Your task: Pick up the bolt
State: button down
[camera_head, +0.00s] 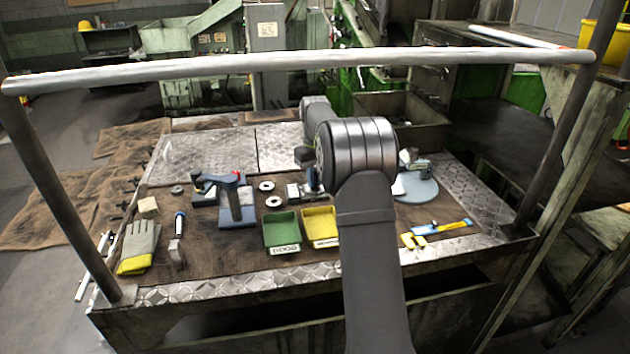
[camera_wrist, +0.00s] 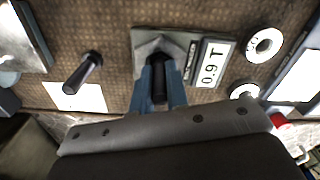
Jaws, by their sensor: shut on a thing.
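In the wrist view, my gripper (camera_wrist: 158,92) has its two blue fingers close together around a dark cylindrical piece (camera_wrist: 158,84), which looks like a bolt. Another dark bolt-like piece (camera_wrist: 85,72) with a wider head is to the left, over a white card. In the head view, my own arm hides most of the gripper and the held piece.
A label plate (camera_wrist: 211,62) and pale rings (camera_wrist: 264,45) are right of the block. The bench holds a green tray (camera_head: 281,231), a yellow tray (camera_head: 320,225), a blue-based stand (camera_head: 237,211), gloves (camera_head: 139,245) and a hammer (camera_head: 177,245). The mat's front left has free room.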

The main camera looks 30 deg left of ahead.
jog(key=shift+r, duration=0.1)
notch_tip(320, 180, up, 4)
jog(key=w+d+r, duration=0.2)
jog(key=d+r, duration=0.7)
jog(key=d, duration=0.2)
jog(key=shift+d+r, duration=0.25)
jog(key=shift+r, duration=0.15)
jog(key=shift+s, duration=0.15)
